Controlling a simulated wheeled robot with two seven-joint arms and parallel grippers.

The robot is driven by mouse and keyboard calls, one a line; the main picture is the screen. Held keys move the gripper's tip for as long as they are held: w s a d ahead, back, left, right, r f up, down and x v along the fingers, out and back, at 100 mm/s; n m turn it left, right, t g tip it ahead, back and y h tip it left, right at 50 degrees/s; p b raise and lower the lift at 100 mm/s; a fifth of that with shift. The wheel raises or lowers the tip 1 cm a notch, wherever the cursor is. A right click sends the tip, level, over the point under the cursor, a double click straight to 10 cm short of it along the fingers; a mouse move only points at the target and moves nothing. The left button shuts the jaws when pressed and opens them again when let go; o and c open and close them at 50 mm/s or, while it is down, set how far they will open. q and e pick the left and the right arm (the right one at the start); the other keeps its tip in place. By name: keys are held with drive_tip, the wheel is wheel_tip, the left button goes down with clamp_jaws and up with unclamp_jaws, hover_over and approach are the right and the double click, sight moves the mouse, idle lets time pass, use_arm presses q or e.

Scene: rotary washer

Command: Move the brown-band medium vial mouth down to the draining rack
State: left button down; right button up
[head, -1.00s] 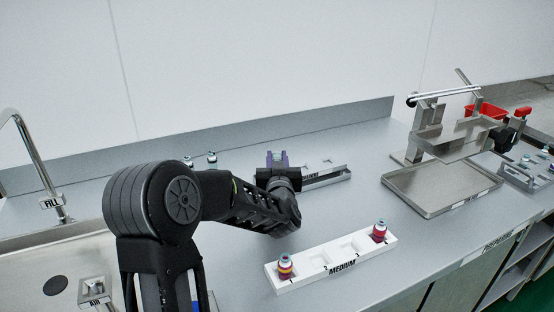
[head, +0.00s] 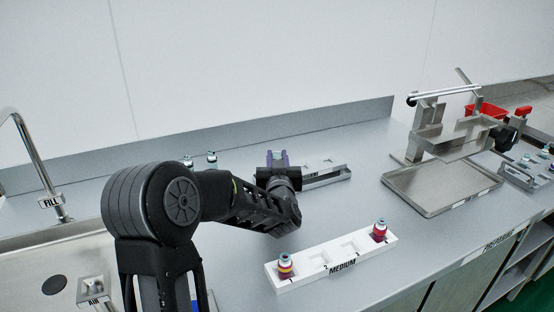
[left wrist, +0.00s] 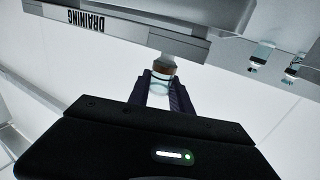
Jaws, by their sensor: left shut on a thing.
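The brown-band vial (left wrist: 159,84) is between the fingers of my left gripper (left wrist: 160,96) in the left wrist view. Its brown band shows just beyond the fingertips, with a narrower grey part past it, close to the edge of the draining rack (left wrist: 110,20). I cannot tell whether the vial touches the rack. In the head view my left gripper (head: 278,158) is beside the left end of the draining rack (head: 330,178), and the vial is hidden. My right gripper is not in view.
A white MEDIUM rack (head: 310,264) in front holds a yellow-banded vial (head: 285,266) and a red-pink vial (head: 380,230). Small vials (head: 211,157) stand at the back left. A metal tray (head: 435,205) and washer stand (head: 450,140) are at right, a sink (head: 30,260) at left.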

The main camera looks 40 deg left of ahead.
use_arm(q)
drive_tip(key=shift+f, duration=0.15)
idle(0.7)
drive_tip(key=c, duration=1.1)
unclamp_jaws()
drive_tip(key=shift+o, duration=0.7)
drive_tip(key=shift+o, duration=1)
drive_tip(key=shift+s, duration=0.1)
drive_tip(key=shift+b+v, duration=0.5)
drive_tip(key=shift+v, duration=2.95)
